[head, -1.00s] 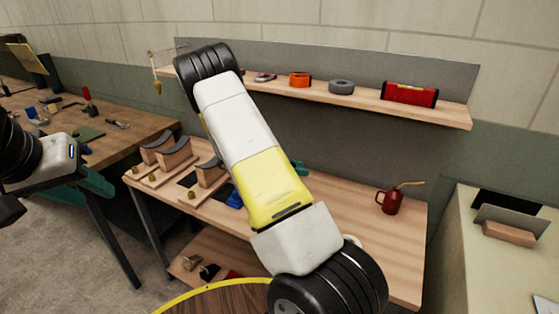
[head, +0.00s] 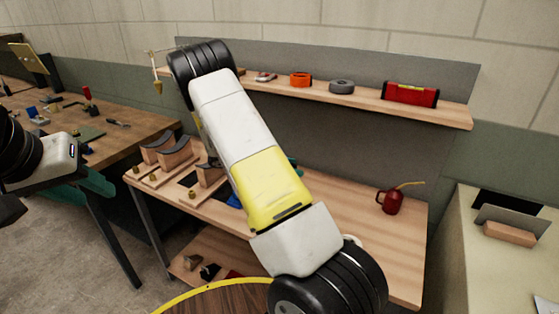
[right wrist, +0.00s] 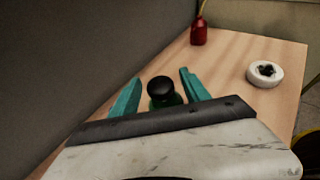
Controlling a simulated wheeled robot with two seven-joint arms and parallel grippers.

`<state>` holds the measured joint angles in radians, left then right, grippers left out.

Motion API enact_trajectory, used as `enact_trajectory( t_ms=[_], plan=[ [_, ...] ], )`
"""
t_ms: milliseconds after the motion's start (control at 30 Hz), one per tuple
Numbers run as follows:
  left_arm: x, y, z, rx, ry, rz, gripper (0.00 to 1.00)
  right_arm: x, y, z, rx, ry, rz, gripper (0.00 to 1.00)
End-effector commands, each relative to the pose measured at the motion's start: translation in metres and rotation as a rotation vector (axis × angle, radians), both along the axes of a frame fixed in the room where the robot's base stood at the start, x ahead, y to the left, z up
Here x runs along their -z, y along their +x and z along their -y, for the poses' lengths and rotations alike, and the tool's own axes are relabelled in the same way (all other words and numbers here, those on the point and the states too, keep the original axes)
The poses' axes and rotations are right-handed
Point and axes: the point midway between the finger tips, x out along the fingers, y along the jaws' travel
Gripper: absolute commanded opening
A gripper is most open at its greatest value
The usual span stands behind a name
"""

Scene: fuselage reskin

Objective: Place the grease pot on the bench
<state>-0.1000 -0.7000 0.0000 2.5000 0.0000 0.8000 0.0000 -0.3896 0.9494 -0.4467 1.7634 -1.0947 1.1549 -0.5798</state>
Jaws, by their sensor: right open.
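A dark green pot with a black lid (right wrist: 161,88), which looks like the grease pot, stands between the fingers of my right gripper (right wrist: 158,92) in the right wrist view. The teal fingers are open, with a gap visible on the pot's right side. The pot's base is hidden behind the gripper body. The wooden bench (head: 335,205) lies below and beyond. In the head view my right arm hides the pot, and only a bit of teal shows behind it. My left gripper (head: 88,186) is at the left edge, partly cut off; its finger gap is unclear.
A red oil can (head: 391,200) stands on the bench's right part. A white round dish with a dark centre (right wrist: 265,73) is nearer. Wooden cradles (head: 175,152) sit at the bench's left end. A shelf (head: 455,113) above holds tape rolls and a red level (head: 410,94).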

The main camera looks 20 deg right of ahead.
Motion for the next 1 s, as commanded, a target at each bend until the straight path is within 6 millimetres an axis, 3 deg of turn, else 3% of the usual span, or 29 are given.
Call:
enact_trajectory(
  t_ms=[300, 600, 767, 1000],
  plan=[
    [0.000, 0.000, 0.000, 0.000, 0.000, 0.000, 0.36, -0.026, 0.005, -0.062, -0.001, 0.001, 0.003, 0.54],
    [0.000, 0.000, 0.000, 0.000, 0.000, 0.000, 0.36, -0.040, 0.002, -0.083, 0.022, 0.031, 0.023, 0.54],
    [0.000, 0.000, 0.000, 0.000, 0.000, 0.000, 0.36, -0.061, -0.026, -0.081, 0.142, 0.199, 0.140, 0.54],
    [0.000, 0.000, 0.000, 0.000, 0.000, 0.000, 0.36, -0.107, -0.088, -0.097, 0.412, 0.560, 0.420, 0.54]
  ],
)
